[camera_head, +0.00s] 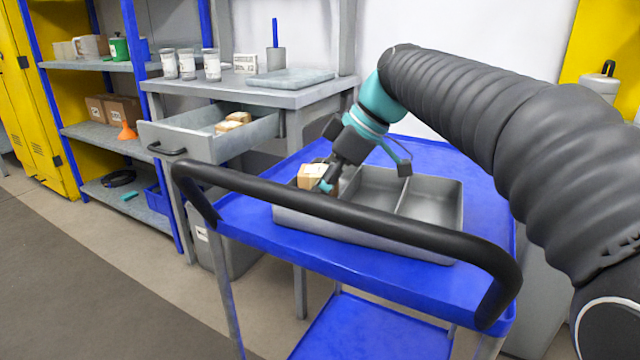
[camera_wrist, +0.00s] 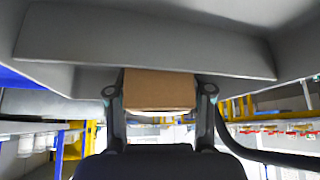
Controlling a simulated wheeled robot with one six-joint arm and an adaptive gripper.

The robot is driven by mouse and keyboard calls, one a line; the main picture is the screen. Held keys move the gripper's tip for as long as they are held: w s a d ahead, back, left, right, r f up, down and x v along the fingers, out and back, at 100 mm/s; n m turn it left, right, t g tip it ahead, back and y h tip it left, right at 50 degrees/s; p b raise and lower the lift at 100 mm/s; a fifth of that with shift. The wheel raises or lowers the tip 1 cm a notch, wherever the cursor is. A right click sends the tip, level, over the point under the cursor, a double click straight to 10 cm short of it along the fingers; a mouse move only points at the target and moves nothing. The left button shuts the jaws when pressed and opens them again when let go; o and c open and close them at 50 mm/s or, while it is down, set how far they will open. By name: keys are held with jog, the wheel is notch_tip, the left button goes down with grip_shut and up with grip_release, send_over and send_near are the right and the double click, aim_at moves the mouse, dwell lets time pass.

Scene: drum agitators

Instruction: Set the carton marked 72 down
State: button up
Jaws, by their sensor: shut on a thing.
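A small brown carton (camera_head: 309,173) with a pale label on top is at the left end of the grey divided tray (camera_head: 452,223). Its number is not readable. My gripper (camera_head: 326,184) points down and left and is shut on this carton. In the wrist view the carton (camera_wrist: 160,90) sits between the two fingers, with the grey tray wall (camera_wrist: 150,48) close by at the top. The carton is at the left compartment; its underside is hidden by the tray's front wall, so I cannot tell whether it touches the floor.
The tray stands on a blue cart (camera_head: 487,190) with a black handle (camera_head: 350,217) across its front. The tray's middle and right compartments look empty. Behind left, an open drawer (camera_head: 205,140) holds small cartons (camera_head: 233,121) beneath a worktop with jars (camera_head: 211,64).

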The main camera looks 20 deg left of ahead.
jog(key=shift+f+b, duration=0.45)
jog(key=shift+f, duration=0.2)
jog(key=shift+d+f+b, duration=0.1)
jog(key=shift+f+b, duration=0.2)
jog(key=shift+f, duration=0.35)
jog(key=shift+c, duration=0.4)
jog(key=o, duration=1.2)
jog(key=shift+s, duration=0.1)
jog(key=shift+o, duration=1.3)
jog(key=shift+r, duration=0.35)
